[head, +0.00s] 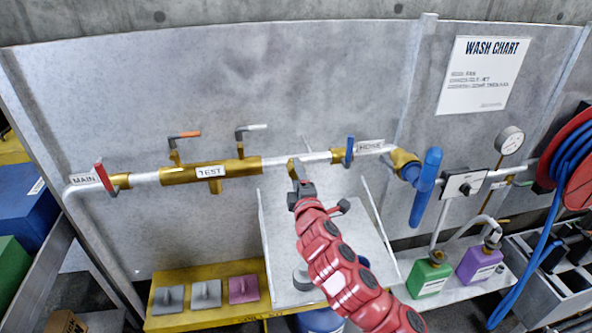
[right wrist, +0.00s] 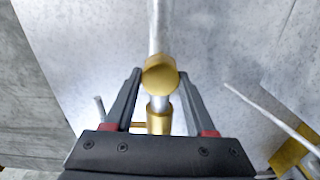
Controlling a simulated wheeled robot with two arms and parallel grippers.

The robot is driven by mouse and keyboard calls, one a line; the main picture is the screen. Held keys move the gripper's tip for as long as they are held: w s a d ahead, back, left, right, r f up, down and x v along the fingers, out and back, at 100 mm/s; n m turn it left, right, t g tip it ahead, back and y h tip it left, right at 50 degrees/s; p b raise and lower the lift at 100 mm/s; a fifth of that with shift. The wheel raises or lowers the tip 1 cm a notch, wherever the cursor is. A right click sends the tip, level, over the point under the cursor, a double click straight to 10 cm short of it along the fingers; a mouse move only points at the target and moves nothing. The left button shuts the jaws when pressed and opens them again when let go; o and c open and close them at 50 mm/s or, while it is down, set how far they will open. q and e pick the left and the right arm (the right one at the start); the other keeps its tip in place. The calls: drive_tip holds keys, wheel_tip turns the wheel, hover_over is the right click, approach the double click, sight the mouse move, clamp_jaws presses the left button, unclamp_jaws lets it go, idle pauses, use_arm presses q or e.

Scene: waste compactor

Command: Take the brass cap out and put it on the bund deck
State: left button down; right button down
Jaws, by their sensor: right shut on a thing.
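The round brass cap (right wrist: 160,76) shows end-on in the right wrist view, between my right gripper's two fingers. In the head view the brass piece (head: 293,168) is at my right gripper's tip, by the pipe between the TEST and HOSE labels. My right gripper (head: 298,180) is shut on the brass cap, and it also shows in the right wrist view (right wrist: 160,84). Whether the cap is clear of the pipe I cannot tell. A yellow deck (head: 190,318), probably the bund deck, lies low at left; its front lettering is too small to read. My left gripper is not in view.
Two grey pads (head: 206,294) and a pink pad (head: 243,289) sit on the yellow deck. A pale tray (head: 368,245) stands behind my right arm. Valve handles rise from the pipe. Green (head: 428,277) and purple (head: 480,262) containers stand at right.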

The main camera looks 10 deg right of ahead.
drive_tip(key=n+p, duration=0.1)
drive_tip(key=n, duration=0.3)
drive_tip(key=shift+d, duration=0.1)
drive_tip(key=n+p, duration=0.4)
drive_tip(key=n, duration=0.1)
drive_tip(key=shift+n+p, duration=0.3)
drive_tip(key=shift+p, duration=0.05)
